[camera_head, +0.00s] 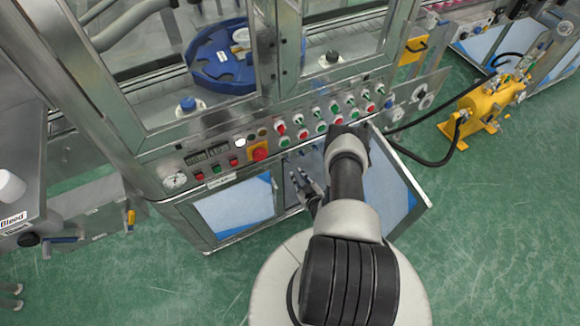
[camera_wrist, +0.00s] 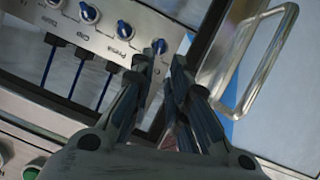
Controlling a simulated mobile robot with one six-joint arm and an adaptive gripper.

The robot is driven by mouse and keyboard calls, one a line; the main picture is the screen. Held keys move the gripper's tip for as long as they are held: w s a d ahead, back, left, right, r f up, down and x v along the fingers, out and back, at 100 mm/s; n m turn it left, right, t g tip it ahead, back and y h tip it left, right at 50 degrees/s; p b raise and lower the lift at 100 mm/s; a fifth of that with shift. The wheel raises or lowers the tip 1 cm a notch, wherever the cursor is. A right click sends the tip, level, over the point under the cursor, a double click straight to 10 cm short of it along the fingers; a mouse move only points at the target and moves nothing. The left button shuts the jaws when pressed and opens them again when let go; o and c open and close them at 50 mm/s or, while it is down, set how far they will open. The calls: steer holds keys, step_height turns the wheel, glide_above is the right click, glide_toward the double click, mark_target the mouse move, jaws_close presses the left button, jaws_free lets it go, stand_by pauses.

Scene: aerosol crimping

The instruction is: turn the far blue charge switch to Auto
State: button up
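A grey panel (camera_wrist: 30,40) with a row of blue switches fills the upper left of the wrist view. The row runs from a switch at the top edge (camera_wrist: 56,3) through two others (camera_wrist: 90,12) (camera_wrist: 125,29) to an end switch (camera_wrist: 160,46). The end switch is just beyond my fingertips (camera_wrist: 162,66). Whether the fingers touch it cannot be told. The fingers are apart with a narrow gap, and nothing shows held. The switch labels are too blurred to read a setting. In the head view my gripper (camera_head: 303,180) is low in front of the machine's open lower cabinet.
A bright metal handle (camera_wrist: 262,62) stands close to the right finger in the wrist view. Red and green buttons (camera_head: 320,127) line the machine front above my gripper. An open cabinet door (camera_head: 400,185) is right of my arm. A yellow unit (camera_head: 482,104) stands farther right.

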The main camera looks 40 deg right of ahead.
mark_target(287, 160)
steer(key=b+x, duration=0.3)
steer(key=x, duration=0.7)
steer(key=shift+w, duration=0.1)
jaws_close()
